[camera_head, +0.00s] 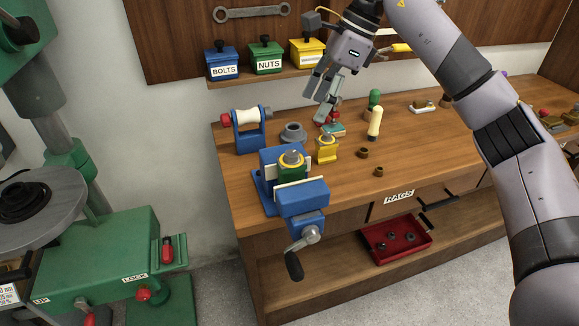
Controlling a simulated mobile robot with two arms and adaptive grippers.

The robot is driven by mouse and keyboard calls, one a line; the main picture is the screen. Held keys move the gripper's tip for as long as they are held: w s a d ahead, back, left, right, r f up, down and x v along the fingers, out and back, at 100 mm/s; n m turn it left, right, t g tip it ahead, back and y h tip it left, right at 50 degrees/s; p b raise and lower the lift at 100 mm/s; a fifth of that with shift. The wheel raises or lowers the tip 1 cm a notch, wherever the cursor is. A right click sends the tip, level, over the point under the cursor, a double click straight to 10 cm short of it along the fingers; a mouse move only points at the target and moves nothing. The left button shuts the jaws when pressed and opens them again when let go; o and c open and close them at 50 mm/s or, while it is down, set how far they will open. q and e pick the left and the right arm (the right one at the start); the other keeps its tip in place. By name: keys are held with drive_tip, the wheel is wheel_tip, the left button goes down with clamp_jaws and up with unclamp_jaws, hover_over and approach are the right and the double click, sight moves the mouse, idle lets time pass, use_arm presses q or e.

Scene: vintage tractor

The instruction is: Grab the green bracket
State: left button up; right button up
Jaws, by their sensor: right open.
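The green bracket (291,170) sits between the jaws of the blue vise (302,197) at the front left of the workbench. A brass-coloured ring shows in its top. My right gripper (322,108) is open, points down, and hangs above the back part of the bench, behind and to the right of the bracket and apart from it. I cannot tell whether its fingertips touch the small red and teal item below them. My left gripper is not in view.
A yellow bracket (326,148) stands right of the vise, and a blue stand with a white roller (250,130) stands behind it. A grey flanged part (293,133) and a yellow-handled tool (375,123) are near. The bench front right (440,160) is clear.

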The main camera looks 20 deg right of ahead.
drive_tip(key=p, duration=0.1)
approach(292, 152)
drive_tip(key=f, duration=0.2)
drive_tip(key=x, duration=0.3)
drive_tip(key=shift+a+p, duration=0.35)
drive_tip(key=shift+p, duration=0.05)
drive_tip(key=p+x, duration=0.2)
drive_tip(key=x, duration=0.2)
drive_tip(key=shift+f, duration=0.25)
drive_tip(key=shift+w+a+f, duration=0.1)
drive_tip(key=shift+a+f, duration=0.05)
drive_tip(key=shift+f, duration=0.05)
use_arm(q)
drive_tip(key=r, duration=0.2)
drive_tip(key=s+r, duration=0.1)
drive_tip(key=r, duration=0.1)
use_arm(e)
drive_tip(key=shift+c, duration=0.4)
drive_tip(key=shift+r, duration=0.1)
clamp_jaws()
drive_tip(key=shift+r, duration=0.1)
